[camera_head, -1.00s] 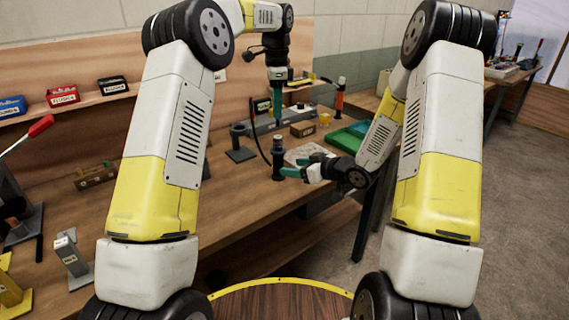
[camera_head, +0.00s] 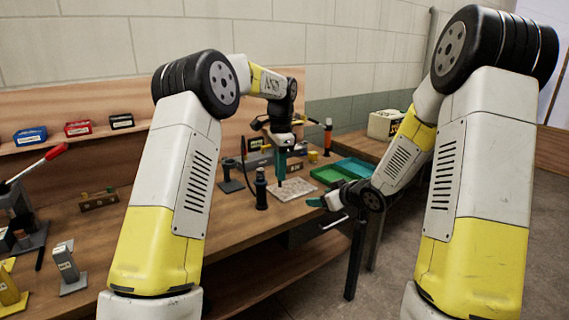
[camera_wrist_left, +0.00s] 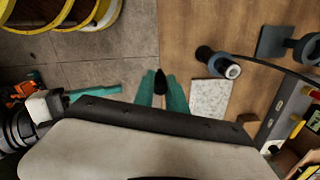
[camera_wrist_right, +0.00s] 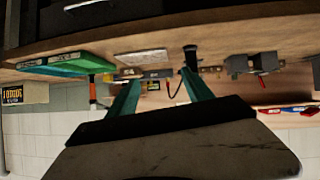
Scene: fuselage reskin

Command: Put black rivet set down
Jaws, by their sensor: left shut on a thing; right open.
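My left gripper (camera_head: 282,172) points down just above or in front of the speckled light board (camera_head: 298,190) on the bench. In the left wrist view its teal fingers (camera_wrist_left: 162,92) are shut on a small dark pointed piece, the black rivet set (camera_wrist_left: 160,84). The head view does not show this piece clearly, nor whether it touches anything. The board also shows in the left wrist view (camera_wrist_left: 211,98), right of the fingers. My right gripper (camera_head: 324,202) is off the bench's front edge, right of the board. In the right wrist view its fingers (camera_wrist_right: 160,98) are open and empty.
A dark upright cylinder (camera_head: 261,188) stands left of the board, with a cable behind it. A dark stand (camera_head: 230,177) is further left. Green trays (camera_head: 346,170) lie right of the board.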

